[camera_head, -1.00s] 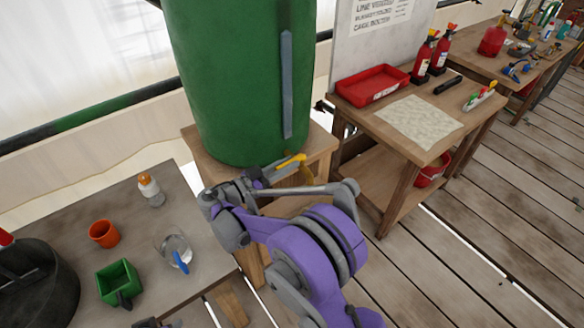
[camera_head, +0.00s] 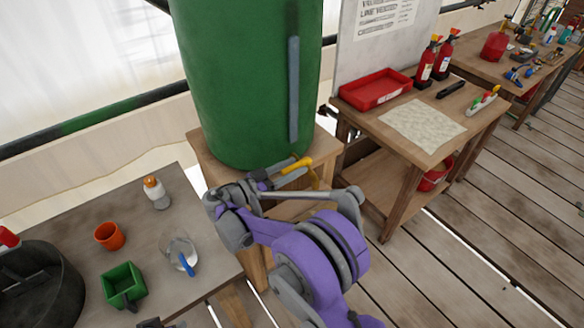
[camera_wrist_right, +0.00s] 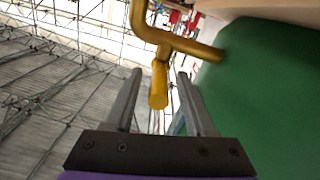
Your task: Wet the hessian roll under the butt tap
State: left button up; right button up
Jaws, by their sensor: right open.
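The green water butt (camera_head: 235,85) stands upright on a wooden stand. Its yellow tap (camera_head: 298,166) is low on the near side. My right gripper (camera_head: 275,179) is at the tap, partly hidden by its own arm. In the right wrist view the open fingers (camera_wrist_right: 159,95) stand on either side of the yellow tap's short stub (camera_wrist_right: 158,85), with clear gaps on both sides. The green butt wall (camera_wrist_right: 265,80) is close at the right. I cannot make out a hessian roll. A dark grey part at the head view's bottom edge may be my left gripper; its jaws cannot be read.
The left table (camera_head: 85,220) holds an orange cup (camera_head: 109,236), a green box (camera_head: 123,286), a glass jug (camera_head: 179,252) and an orange-capped bottle (camera_head: 156,192). The right bench has a red tray (camera_head: 376,89), a flat beige cloth (camera_head: 422,123) and red extinguishers. Plank floor is clear at lower right.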

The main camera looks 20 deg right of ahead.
jog(key=shift+a, duration=0.1)
jog(key=b+v, duration=0.1)
jog(key=v, duration=0.9)
jog(key=shift+s+a, duration=0.15)
jog(key=shift+a, duration=0.15)
